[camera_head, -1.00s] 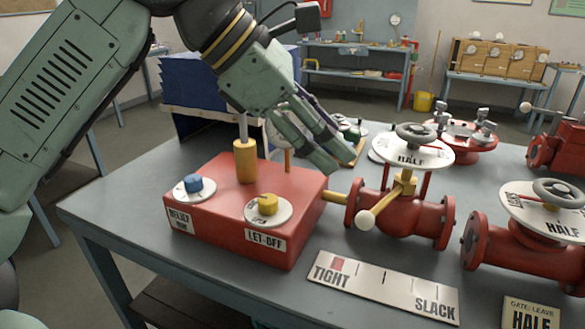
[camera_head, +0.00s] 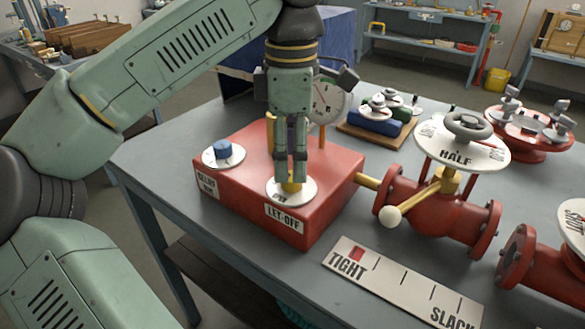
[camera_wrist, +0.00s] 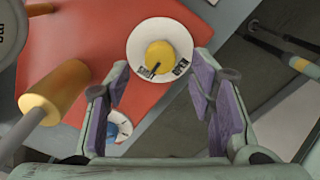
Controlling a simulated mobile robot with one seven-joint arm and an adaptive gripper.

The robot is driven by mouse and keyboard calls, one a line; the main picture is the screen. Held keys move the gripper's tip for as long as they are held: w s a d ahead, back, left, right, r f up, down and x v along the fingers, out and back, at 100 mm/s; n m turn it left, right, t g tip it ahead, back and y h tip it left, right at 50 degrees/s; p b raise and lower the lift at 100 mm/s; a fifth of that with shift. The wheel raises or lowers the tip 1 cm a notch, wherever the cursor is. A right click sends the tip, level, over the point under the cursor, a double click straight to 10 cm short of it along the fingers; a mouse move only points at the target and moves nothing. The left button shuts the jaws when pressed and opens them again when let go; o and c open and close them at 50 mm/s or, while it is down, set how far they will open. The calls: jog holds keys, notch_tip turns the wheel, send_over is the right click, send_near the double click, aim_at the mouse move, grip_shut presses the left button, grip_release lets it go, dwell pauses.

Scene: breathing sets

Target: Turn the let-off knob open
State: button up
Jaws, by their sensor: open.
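The let-off knob (camera_head: 291,186) is yellow, on a white dial (camera_head: 306,193) on top of the red box (camera_head: 235,195). In the wrist view the yellow knob (camera_wrist: 160,55) shows whole, with a dark mark at its lower edge near the left of two small labels. The right label seems to read OPEN; the left one is too small to read. My gripper (camera_head: 290,170) points down over the knob, its fingers partly hiding it. In the wrist view my gripper (camera_wrist: 162,78) is open, purple pads apart and empty, the knob just beyond the tips; contact cannot be told.
A blue knob (camera_head: 223,149) sits left on the box. A yellow cylinder (camera_wrist: 55,93) stands close beside my gripper, with a gauge (camera_head: 328,101) behind. A red valve (camera_head: 440,215) with a handwheel (camera_head: 467,125) stands right. The TIGHT–SLACK plate (camera_head: 400,283) lies in front.

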aim_at(292, 176)
jog(key=shift+f, duration=1.8)
jog(key=shift+c, duration=0.5)
jog(key=c, duration=1.1)
